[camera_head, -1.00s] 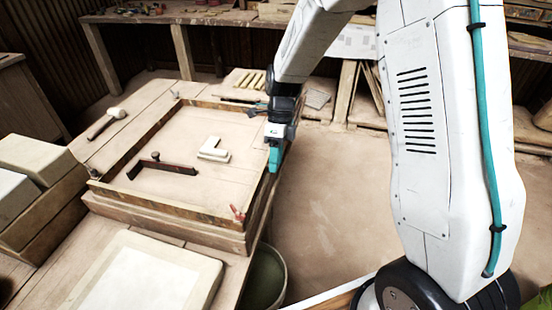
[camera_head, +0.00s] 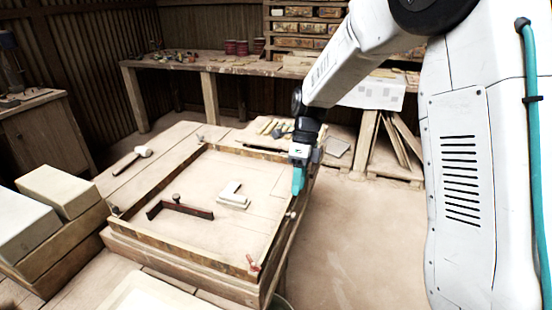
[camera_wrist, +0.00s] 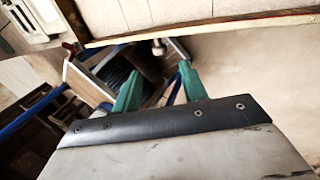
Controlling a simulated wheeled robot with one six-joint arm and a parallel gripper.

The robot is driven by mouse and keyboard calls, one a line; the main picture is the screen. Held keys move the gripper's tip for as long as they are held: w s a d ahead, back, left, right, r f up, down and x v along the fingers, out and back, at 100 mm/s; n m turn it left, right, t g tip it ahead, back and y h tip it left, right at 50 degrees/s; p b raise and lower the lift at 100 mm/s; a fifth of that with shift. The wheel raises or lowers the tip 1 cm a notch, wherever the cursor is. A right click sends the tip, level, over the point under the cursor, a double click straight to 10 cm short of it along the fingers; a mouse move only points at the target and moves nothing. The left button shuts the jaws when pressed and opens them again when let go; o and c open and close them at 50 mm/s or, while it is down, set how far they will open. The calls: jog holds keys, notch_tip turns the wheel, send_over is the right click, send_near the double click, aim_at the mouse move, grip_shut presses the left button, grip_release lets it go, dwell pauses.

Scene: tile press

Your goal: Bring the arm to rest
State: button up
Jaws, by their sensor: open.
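My gripper (camera_head: 298,181) hangs with its teal fingers pointing down at the right edge of the wooden frame (camera_head: 190,259) on the workbench. In the wrist view its two green fingers (camera_wrist: 155,90) stand apart with nothing between them. My white arm (camera_head: 355,60) reaches from the right over to the frame. Whether the fingertips touch the frame's edge I cannot tell from the head view.
Inside the frame lie a pale L-shaped piece (camera_head: 234,197) and a dark bar with a knob (camera_head: 182,208). A mallet (camera_head: 133,158) lies at left, beside pale blocks (camera_head: 57,190). Open floor (camera_head: 350,240) is right of the bench. A shelf (camera_head: 310,25) stands behind.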

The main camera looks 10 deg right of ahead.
jog(key=s+d+r+n+t, duration=0.1)
jog(key=s+r+n, duration=0.3)
jog(key=s+n, duration=0.4)
jog(key=s+d+r+n+t+h, duration=0.1)
jog(key=s+d+r+n+t, duration=0.1)
jog(key=s+r+n, duration=0.3)
jog(key=s+d+r+n+t+h, duration=0.1)
jog(key=s+r+n, duration=0.4)
jog(key=s+n, duration=0.6)
jog(key=shift+s+d+n+t, duration=0.4)
jog(key=shift+s+d+t, duration=0.3)
jog(key=shift+s, duration=2.05)
jog(key=shift+d+r, duration=0.1)
jog(key=shift+d, duration=0.05)
jog(key=shift+c, duration=0.5)
